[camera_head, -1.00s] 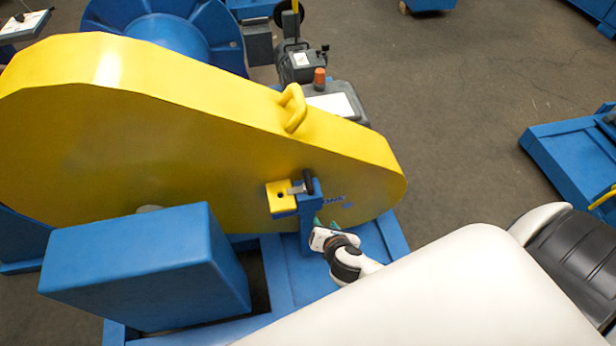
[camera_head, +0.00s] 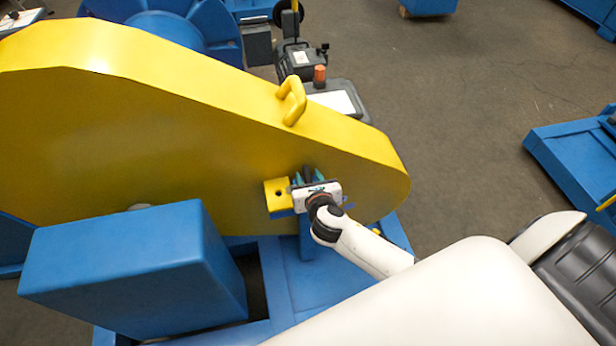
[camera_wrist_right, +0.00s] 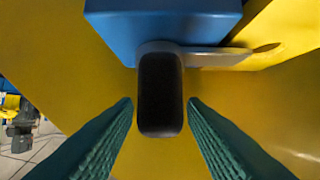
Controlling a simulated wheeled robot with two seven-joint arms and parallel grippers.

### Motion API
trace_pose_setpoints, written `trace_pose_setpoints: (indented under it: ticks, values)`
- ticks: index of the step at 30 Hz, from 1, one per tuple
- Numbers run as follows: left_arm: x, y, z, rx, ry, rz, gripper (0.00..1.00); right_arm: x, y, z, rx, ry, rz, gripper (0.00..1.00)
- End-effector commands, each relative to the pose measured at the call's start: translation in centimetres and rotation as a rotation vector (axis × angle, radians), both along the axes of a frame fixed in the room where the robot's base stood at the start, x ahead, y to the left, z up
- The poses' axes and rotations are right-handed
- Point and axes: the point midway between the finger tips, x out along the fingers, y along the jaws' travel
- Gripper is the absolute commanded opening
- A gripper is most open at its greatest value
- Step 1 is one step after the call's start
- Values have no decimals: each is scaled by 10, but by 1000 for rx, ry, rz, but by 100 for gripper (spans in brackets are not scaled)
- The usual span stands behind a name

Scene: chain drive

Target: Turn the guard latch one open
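The yellow chain guard (camera_head: 150,130) fills the left and middle of the head view. A yellow block (camera_head: 277,195) on its face marks the latch, which my right gripper now mostly covers in that view. My right gripper (camera_head: 308,176) is at the latch. In the right wrist view the latch's black handle (camera_wrist_right: 160,95) stands between the two green fingers (camera_wrist_right: 160,112), with a gap on each side. The fingers are open and not touching it. The handle's grey lever (camera_wrist_right: 215,57) reaches right to the yellow block (camera_wrist_right: 275,35). My left gripper is not in view.
A blue bracket (camera_wrist_right: 160,25) sits just above the handle in the wrist view. A yellow grab handle (camera_head: 292,101) stands on the guard's top edge. A large blue box (camera_head: 130,265) stands at the front left. Open floor (camera_head: 460,130) lies to the right.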

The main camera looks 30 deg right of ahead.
Motion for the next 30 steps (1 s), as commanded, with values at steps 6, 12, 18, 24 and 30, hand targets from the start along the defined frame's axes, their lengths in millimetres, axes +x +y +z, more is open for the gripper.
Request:
trace_pose_setpoints:
  ticks: [6, 12, 18, 24, 30]
  values:
    - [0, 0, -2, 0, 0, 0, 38, 11, -3, -5, 1, 1, 0, 38]
    - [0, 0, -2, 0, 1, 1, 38, 11, -3, -5, 1, 1, 0, 38]
    - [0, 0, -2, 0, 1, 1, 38, 11, -3, -5, 1, 1, 0, 10]
    - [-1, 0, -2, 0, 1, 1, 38, 10, -3, -5, 1, 1, -1, 0]
    - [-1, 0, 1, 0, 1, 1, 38, 11, -2, -4, 1, 1, -35, 0]
